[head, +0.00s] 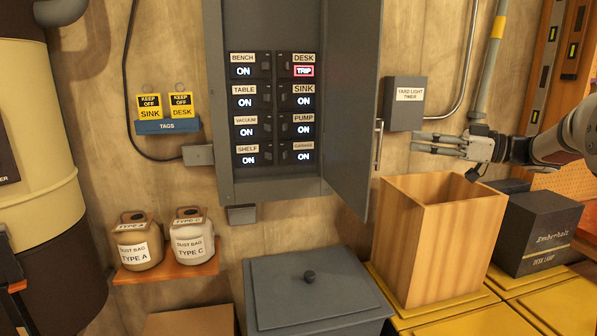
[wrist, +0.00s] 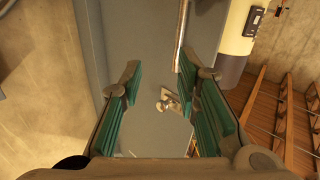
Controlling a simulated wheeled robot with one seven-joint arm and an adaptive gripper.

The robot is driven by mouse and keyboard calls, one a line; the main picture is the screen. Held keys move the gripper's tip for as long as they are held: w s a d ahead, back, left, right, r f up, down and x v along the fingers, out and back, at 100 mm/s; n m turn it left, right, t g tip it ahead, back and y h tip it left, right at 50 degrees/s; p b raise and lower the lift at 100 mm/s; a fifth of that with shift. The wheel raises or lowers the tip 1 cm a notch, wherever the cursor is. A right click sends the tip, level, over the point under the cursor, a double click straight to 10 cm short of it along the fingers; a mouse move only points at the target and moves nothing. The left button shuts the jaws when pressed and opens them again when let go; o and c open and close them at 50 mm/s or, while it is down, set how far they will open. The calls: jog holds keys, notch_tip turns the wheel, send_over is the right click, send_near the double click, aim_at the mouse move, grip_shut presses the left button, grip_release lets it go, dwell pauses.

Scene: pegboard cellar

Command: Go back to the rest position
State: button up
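My gripper (head: 424,143) is at the right in the head view, pointing left, above the wooden box and just right of the open panel door. In the wrist view its two green-padded fingers (wrist: 162,88) stand wide apart with nothing between them. The grey breaker panel (head: 273,189) hangs on the wall with its door (head: 350,100) swung open to the right. The DESK breaker (head: 303,71) reads TRIP in red. The other breakers, such as SINK (head: 303,101) and BENCH (head: 243,71), read ON.
An open wooden box (head: 430,240) stands below my gripper, with a dark desk lamp box (head: 538,232) to its right. The yard light timer (head: 405,104) is close behind the gripper. A lidded grey bin (head: 315,295) stands below the panel. Tags (head: 167,126) hang left.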

jog(key=w+a+r+m+t+h, duration=0.2)
jog(key=r+t+h, duration=0.2)
jog(key=r, duration=0.2)
jog(key=w+a+r+m+t+h, duration=0.2)
jog(key=a+r+m+t+h, duration=0.15)
jog(key=r, duration=0.25)
jog(key=s+d+r+m+h, duration=0.1)
jog(key=s+m+h, duration=0.3)
jog(key=s+h, duration=0.3)
jog(key=s+a+f+m+g, duration=0.1)
jog(key=s+a+f+g, duration=0.2)
jog(key=s+f, duration=0.5)
jog(key=s+a+f+m+g, duration=0.1)
jog(key=s+a+f+g, duration=0.3)
jog(key=s+f, duration=0.4)
jog(key=s+a+f+m+g+h, duration=0.1)
jog(key=s+a+f+g, duration=0.2)
jog(key=s+f, duration=0.5)
jog(key=s+g, duration=0.1)
jog(key=s, duration=1)
jog(key=shift+s+a+f, duration=0.2)
jog(key=shift+a+f, duration=0.2)
jog(key=shift+a+g, duration=0.1)
jog(key=shift+g, duration=0.15)
